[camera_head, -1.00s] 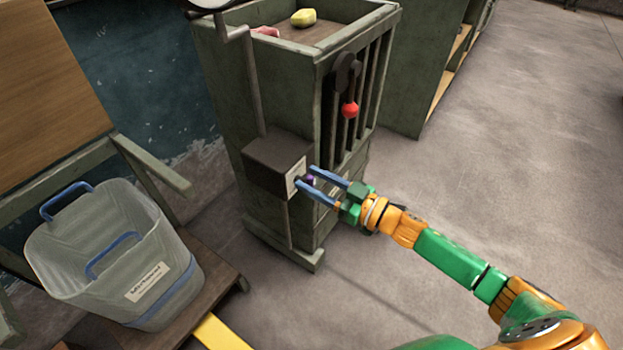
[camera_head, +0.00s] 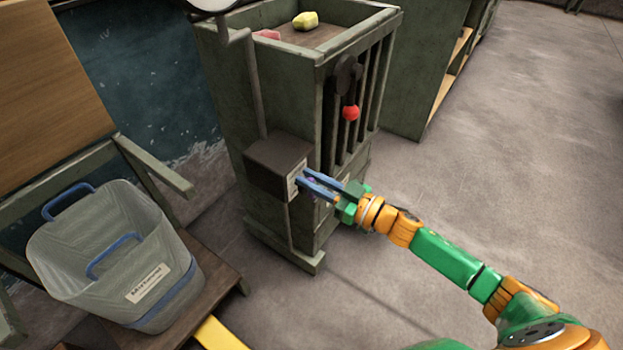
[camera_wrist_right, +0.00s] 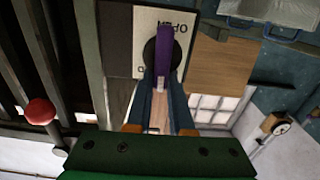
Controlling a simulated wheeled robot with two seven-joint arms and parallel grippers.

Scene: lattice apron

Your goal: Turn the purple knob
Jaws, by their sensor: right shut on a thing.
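The purple knob (camera_wrist_right: 164,55) is a bar-shaped handle on a dark round base, in front of a white lettered plate (camera_wrist_right: 189,30), in the right wrist view. The plate is on the dark box (camera_head: 270,160) fixed to the green cabinet in the head view, where only a bit of purple shows between the fingers. My right gripper (camera_head: 303,180) reaches the box front with its blue fingers close together. In the wrist view the right gripper (camera_wrist_right: 160,85) is shut on the knob, one finger on each side. My left gripper is not in view.
A red ball-ended lever (camera_head: 351,113) stands out from the barred cabinet front (camera_head: 335,160), right of the knob. A translucent bin (camera_head: 115,255) with blue handles stands at left. The floor at right is clear.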

